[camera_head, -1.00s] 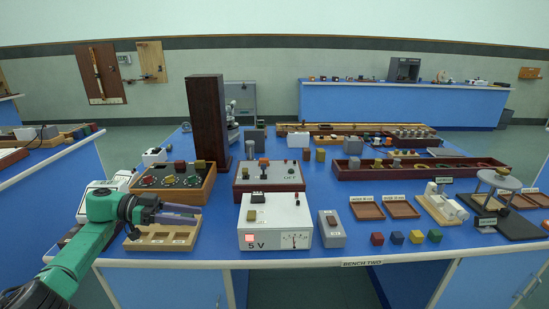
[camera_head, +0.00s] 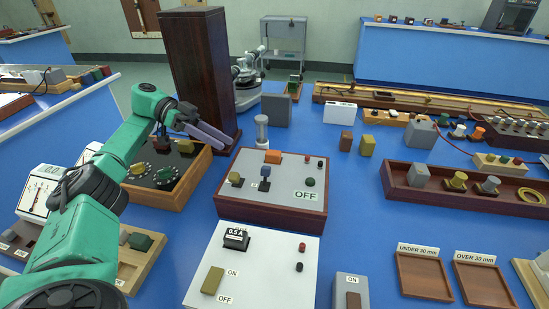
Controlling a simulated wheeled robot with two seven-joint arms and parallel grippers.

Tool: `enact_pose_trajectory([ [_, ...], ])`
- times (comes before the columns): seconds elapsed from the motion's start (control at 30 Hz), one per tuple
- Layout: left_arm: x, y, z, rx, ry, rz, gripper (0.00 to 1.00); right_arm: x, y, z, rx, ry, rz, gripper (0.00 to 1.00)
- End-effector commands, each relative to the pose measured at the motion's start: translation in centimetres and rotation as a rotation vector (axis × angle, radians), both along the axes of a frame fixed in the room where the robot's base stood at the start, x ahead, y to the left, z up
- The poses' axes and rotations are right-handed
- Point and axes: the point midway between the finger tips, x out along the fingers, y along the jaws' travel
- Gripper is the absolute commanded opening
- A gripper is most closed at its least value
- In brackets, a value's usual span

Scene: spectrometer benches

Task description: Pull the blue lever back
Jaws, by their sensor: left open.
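My left gripper (camera_head: 222,139) is open and empty. Its purple-grey fingers point right, in front of the dark wooden tower and near the back left corner of the switch box, apart from the blue lever in the picture. My right gripper is not in view.
The tall dark tower (camera_head: 200,60) stands behind my left gripper. A dial box (camera_head: 190,190) lies below my left arm. A white power unit (camera_head: 300,247) is in front of the switch box. A grey cylinder (camera_head: 262,130) stands behind it.

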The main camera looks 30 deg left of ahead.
Motion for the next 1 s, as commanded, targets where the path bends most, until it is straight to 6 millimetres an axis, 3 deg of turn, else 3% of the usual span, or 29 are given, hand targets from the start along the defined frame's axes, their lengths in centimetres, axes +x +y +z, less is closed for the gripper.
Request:
enact_pose_trajectory([
  [0.2, 0.2, -4.3, -1.7, -0.001, 0.005, -0.006, 0.57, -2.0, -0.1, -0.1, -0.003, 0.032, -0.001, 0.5],
  [0.5, 0.9, -11.2, -4.0, -0.004, 0.0, -0.003, 0.57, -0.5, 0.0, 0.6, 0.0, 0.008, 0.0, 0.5],
  [0.67, 1.0, -12.7, -4.6, -0.004, -0.001, 0.0, 0.57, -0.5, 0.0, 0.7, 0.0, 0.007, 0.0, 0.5],
  [0.9, 1.1, -12.8, -4.7, -0.003, -0.001, 0.0, 0.57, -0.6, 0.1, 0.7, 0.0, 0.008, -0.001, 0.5],
  [1.0, 1.1, -12.8, -4.7, -0.003, -0.001, 0.0, 0.19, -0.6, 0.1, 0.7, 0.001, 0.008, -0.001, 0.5],
])
